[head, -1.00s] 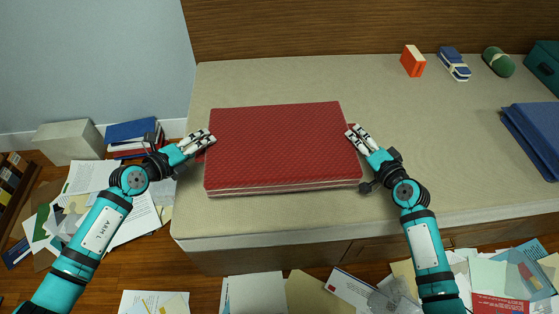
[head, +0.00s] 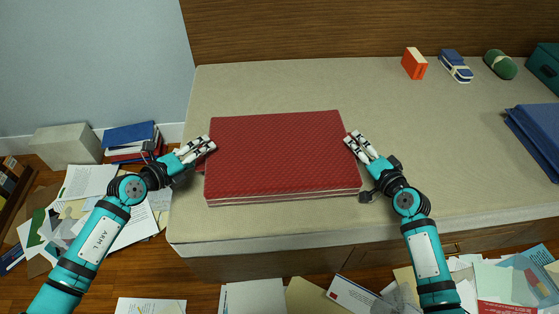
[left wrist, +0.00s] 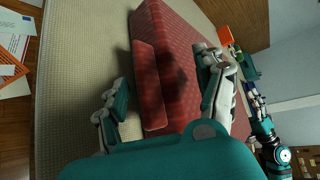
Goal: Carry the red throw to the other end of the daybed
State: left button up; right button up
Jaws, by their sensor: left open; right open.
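The red throw (head: 282,153) is a thick, flat folded block with a fine pattern and pale layers along its front edge. It lies on the left part of the beige daybed (head: 420,130). My left gripper (head: 208,144) is open at the throw's left side. In the left wrist view its open fingers (left wrist: 165,92) stand on either side of the throw's near edge (left wrist: 152,85); contact cannot be told. My right gripper (head: 350,139) is open at the throw's right side, its fingertips close to the edge.
An orange box (head: 414,63), blue bundle (head: 455,66) and green roll (head: 499,64) sit at the back right. A folded blue cloth (head: 538,135) lies at the right end. The daybed between throw and blue cloth is clear. Papers (head: 250,297) litter the floor.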

jog(key=shift+s, duration=0.15)
pick_arm(q)
jog(key=v, duration=1.1)
jog(key=shift+s+a, duration=0.2)
jog(key=shift+s, duration=0.1)
pick_arm(e)
jog(key=v, duration=1.1)
jog(key=shift+s+d+r, duration=0.1)
jog(key=shift+s, duration=0.3)
pick_arm(q)
jog(key=shift+r, duration=0.1)
pick_arm(e)
jog(key=shift+o, duration=0.4)
jog(key=o, duration=0.3)
jog(key=shift+s, duration=0.1)
